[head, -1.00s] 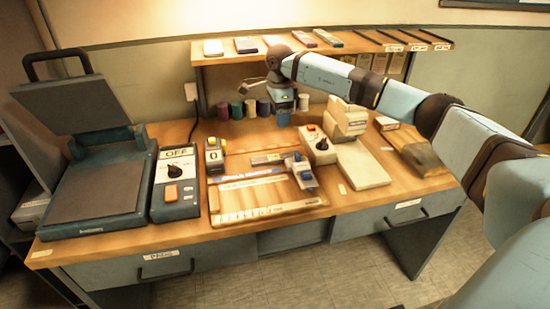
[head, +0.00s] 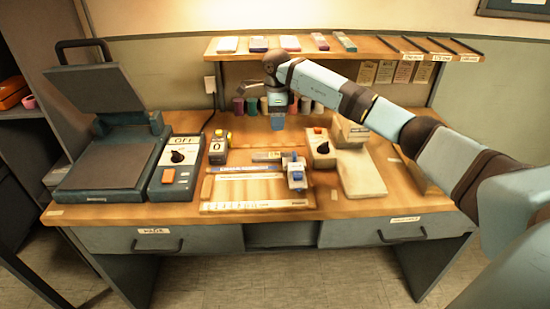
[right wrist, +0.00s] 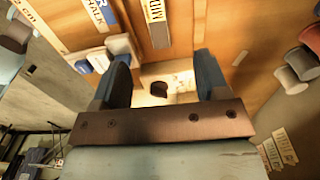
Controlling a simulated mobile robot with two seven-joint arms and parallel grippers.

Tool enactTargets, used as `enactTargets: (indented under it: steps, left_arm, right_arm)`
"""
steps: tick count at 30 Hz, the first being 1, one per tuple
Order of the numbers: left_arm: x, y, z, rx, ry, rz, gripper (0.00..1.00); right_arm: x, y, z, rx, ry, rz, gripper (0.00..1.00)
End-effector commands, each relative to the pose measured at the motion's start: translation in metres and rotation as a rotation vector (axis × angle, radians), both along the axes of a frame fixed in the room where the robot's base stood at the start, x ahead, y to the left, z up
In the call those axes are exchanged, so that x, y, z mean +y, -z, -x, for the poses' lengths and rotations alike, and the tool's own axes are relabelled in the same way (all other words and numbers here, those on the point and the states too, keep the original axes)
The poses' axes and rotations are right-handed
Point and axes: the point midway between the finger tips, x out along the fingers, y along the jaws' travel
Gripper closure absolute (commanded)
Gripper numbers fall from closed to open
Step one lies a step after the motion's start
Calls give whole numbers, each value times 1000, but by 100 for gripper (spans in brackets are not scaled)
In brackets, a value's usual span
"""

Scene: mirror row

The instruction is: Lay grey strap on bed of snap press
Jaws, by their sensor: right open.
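My right gripper (head: 278,120) hangs fingers-down over the middle of the desk, in front of the thread spools. In the right wrist view its two dark fingers (right wrist: 168,82) are apart, with nothing held between them. The cream press (head: 352,132), which I take for the snap press, stands right of the gripper; its flat cream bed (head: 362,178) is bare. My left gripper is out of view.
A cream control box (head: 319,148) with a black knob stands beside the press. A blue-and-white clamp (head: 296,176) sits on the measuring board (head: 258,205). Spools (head: 252,106) line the back under a shelf (head: 380,46). A large open press (head: 105,165) fills the left.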

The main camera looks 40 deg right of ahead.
Motion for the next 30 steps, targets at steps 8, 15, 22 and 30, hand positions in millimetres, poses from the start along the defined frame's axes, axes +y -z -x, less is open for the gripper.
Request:
enactTargets:
  steps: [8,15,22,30]
  left_arm:
    - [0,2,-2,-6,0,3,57]
    - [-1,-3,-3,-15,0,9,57]
    - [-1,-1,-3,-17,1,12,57]
    - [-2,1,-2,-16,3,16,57]
  right_arm:
    - [1,57,1,3,-1,-2,32]
    - [1,77,1,2,-1,-1,32]
    - [8,99,3,3,-2,-2,32]
    - [10,128,3,1,-1,-2,32]
